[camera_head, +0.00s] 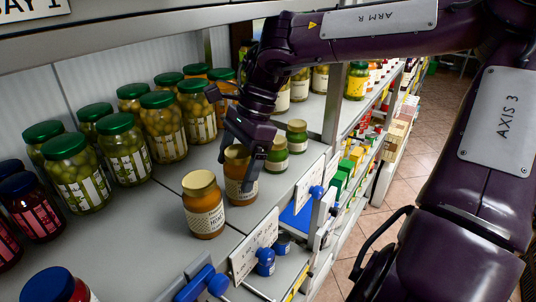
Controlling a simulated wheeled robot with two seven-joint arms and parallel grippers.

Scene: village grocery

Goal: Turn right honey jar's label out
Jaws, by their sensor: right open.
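The right honey jar (240,190) stands upright near the shelf's front edge, amber with a gold lid. Part of a pale label shows low on its front; my fingers hide some of the jar, so I cannot tell exactly how the label faces. My right gripper (240,168) reaches down over it, open, with its fingers on either side of the jar. I cannot tell whether they touch it. The left honey jar (204,207) stands beside it, nearer the camera, with its printed label facing out. My left gripper is not in view.
Large green-lidded pickle jars (76,176) line the back. Dark-lidded red jars (33,208) stand at left. Price cards (254,248) hang along the front edge. Bare shelf (140,225) lies left of the honey jars.

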